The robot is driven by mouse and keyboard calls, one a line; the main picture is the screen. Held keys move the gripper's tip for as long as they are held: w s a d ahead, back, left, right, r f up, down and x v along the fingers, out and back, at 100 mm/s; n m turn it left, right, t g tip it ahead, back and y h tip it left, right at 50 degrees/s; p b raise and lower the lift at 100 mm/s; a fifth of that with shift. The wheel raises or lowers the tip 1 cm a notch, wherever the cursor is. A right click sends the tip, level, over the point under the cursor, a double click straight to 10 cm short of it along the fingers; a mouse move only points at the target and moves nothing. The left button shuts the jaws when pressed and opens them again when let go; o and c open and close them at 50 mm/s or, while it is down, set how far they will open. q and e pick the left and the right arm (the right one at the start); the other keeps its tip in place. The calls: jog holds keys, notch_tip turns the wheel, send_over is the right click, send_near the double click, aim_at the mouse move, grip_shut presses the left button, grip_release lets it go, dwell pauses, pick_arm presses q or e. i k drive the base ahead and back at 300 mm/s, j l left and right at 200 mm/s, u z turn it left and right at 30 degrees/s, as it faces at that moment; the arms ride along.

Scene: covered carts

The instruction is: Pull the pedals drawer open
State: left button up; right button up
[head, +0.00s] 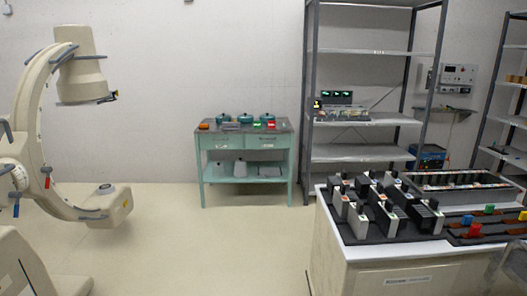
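A teal cart (203,171) stands against the back wall, left of the tall grey shelving. Two drawers sit side by side under its top, a left drawer (217,142) and a right drawer (267,141). Both look shut. Small pale labels show on the fronts, but they are too small to read, so I cannot tell which one is the pedals drawer. Neither of my grippers is in view.
A cream C-arm machine (36,115) stands at the left. A white-topped counter (347,250) with black and white devices fills the right foreground. Grey shelving (365,52) stands behind it. Open floor (215,250) lies before the cart.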

aim_at(253, 141)
jog(key=i+j+u, duration=0.25)
jog(key=i, duration=0.45)
jog(key=i+u, duration=0.25)
jog(key=i, duration=0.4)
jog(key=i+l+z, duration=0.2)
jog(key=i, duration=0.55)
jog(key=i+j+z, duration=0.15)
jog(key=i, duration=0.6)
jog(key=i+j+z, duration=0.2)
jog(key=i, duration=0.55)
